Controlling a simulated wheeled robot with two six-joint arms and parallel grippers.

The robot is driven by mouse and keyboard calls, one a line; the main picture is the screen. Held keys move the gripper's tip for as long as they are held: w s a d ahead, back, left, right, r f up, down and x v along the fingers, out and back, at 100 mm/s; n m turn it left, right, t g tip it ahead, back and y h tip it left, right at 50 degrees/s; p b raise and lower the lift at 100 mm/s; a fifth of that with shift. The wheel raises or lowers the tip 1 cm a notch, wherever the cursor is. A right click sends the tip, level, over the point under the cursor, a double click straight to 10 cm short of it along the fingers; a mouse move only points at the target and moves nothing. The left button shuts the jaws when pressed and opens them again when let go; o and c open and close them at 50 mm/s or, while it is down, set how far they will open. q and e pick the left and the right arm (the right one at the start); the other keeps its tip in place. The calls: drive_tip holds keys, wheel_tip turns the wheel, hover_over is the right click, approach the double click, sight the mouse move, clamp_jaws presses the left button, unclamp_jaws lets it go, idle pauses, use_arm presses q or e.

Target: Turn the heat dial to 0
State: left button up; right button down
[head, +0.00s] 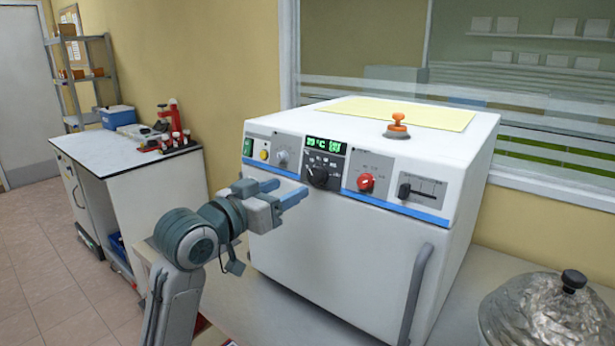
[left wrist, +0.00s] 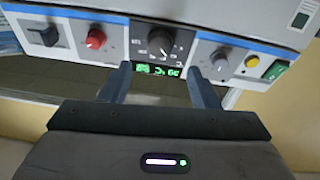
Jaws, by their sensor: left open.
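The white machine (head: 345,235) has a front panel with a black dial (head: 318,176) under a green-lit display (head: 325,145). This dial is probably the heat dial; its scale is too small to read. In the left wrist view the picture is upside down, and the black dial (left wrist: 160,42) is beyond the fingertips, roughly between them. My left gripper (head: 287,190) is open and empty, in front of the panel and a little lower left of the dial. Its two fingers also show in the left wrist view (left wrist: 160,82). My right gripper is not in view.
Beside the dial are a grey knob (head: 283,157), a red knob (head: 366,182) and a black slider (head: 404,190). An orange-handled stamp-like object (head: 397,127) stands on top of the machine. A metallic domed vessel (head: 540,312) is at right. A side bench (head: 120,155) stands at left.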

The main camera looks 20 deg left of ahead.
sight(314, 175)
use_arm(q)
drive_tip(key=p+x, duration=0.1)
drive_tip(key=x, duration=0.6)
drive_tip(key=shift+w, duration=0.2)
drive_tip(key=shift+c, duration=0.2)
drive_tip(key=shift+p, duration=0.3)
drive_tip(key=c, duration=0.9)
